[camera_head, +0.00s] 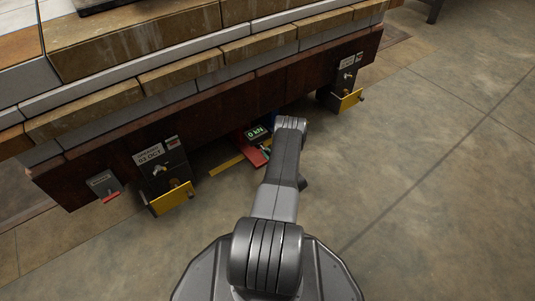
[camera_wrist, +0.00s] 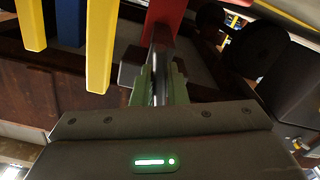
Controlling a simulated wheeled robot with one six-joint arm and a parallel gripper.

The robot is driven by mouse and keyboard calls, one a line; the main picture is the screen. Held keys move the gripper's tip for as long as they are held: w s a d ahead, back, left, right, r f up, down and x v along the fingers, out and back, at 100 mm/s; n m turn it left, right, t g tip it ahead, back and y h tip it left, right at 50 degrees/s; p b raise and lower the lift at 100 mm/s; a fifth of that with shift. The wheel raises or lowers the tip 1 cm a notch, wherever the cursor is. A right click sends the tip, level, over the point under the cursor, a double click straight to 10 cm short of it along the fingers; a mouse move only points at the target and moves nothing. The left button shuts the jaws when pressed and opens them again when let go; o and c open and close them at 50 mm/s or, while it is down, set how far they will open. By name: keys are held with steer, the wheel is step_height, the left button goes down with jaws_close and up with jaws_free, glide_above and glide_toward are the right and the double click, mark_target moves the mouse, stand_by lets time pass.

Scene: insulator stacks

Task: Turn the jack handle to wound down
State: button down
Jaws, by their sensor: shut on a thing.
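The jack is partly visible in the head view as a red body (camera_head: 250,139) low at the front edge of the brown beam, with a small display (camera_head: 257,133) reading 0 kN. My arm covers part of it. In the wrist view a red part (camera_wrist: 165,16) shows at the top. My gripper (camera_wrist: 160,84) has its two green fingers closed on a dark, narrow bar, the jack handle (camera_wrist: 161,58). The handle's far end and its turn angle cannot be made out. In the head view my wrist hides most of the handle.
A layered stack rests on the brown beam (camera_head: 225,111). Dark brackets with yellow feet (camera_head: 171,198) (camera_head: 347,101) stand along its front, and a small tagged box (camera_head: 104,186) with a red lever is at left. Yellow (camera_wrist: 101,45) and blue (camera_wrist: 71,22) bars hang near the gripper. The floor at right is clear.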

steer(key=shift+n, duration=6.9)
steer(key=c, duration=1.5)
jaws_free()
steer(key=shift+o, duration=0.2)
steer(key=p+v, duration=0.4)
steer(key=v, duration=0.9)
steer(key=shift+s+d, duration=0.2)
steer(key=shift+s, duration=0.15)
